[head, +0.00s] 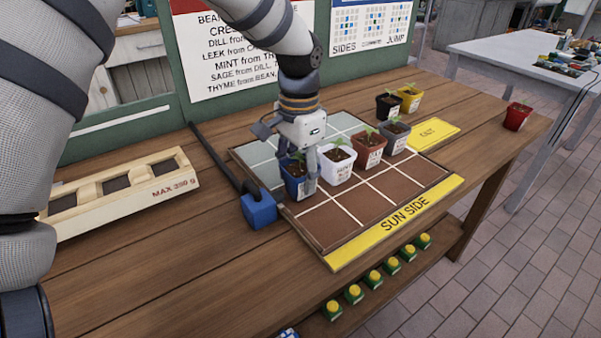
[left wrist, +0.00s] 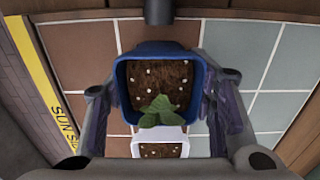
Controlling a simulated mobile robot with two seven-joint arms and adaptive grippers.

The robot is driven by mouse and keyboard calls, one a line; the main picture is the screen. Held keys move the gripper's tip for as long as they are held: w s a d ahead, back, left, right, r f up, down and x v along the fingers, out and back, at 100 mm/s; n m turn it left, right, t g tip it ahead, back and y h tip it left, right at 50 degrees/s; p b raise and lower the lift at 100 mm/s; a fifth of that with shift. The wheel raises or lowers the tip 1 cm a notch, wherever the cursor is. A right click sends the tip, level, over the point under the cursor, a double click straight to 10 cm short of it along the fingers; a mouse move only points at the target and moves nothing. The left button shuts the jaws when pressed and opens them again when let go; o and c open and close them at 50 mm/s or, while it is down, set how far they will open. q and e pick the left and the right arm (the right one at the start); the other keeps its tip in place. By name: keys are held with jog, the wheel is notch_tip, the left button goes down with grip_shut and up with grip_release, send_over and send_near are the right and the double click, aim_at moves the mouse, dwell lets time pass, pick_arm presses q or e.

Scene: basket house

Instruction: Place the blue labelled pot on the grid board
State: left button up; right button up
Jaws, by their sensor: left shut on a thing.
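The blue pot (head: 291,187) holds a small green seedling in soil. My left gripper (head: 299,178) points down and is shut on it, one finger on each side. The pot is at the left end of a row on the grid board (head: 322,222), over its near-left cells. I cannot tell if its base touches the board. In the left wrist view the blue pot (left wrist: 159,72) fills the space between the fingers, with the white pot (left wrist: 160,150) close beside it. The white pot (head: 337,168) also shows in the head view. The pot's label is mostly hidden.
A brown pot (head: 369,152) and a grey pot (head: 394,137) continue the row. Black (head: 387,108) and yellow (head: 409,103) pots stand behind; a red pot (head: 517,117) is far right. The front cells are bare.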

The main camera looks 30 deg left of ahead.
aim_at(300, 165)
pick_arm(q)
jog(key=shift+f, duration=0.3)
jog(key=o, duration=1.3)
jog(key=shift+o, duration=0.2)
notch_tip(300, 165, up, 12)
jog(key=shift+r, duration=0.15)
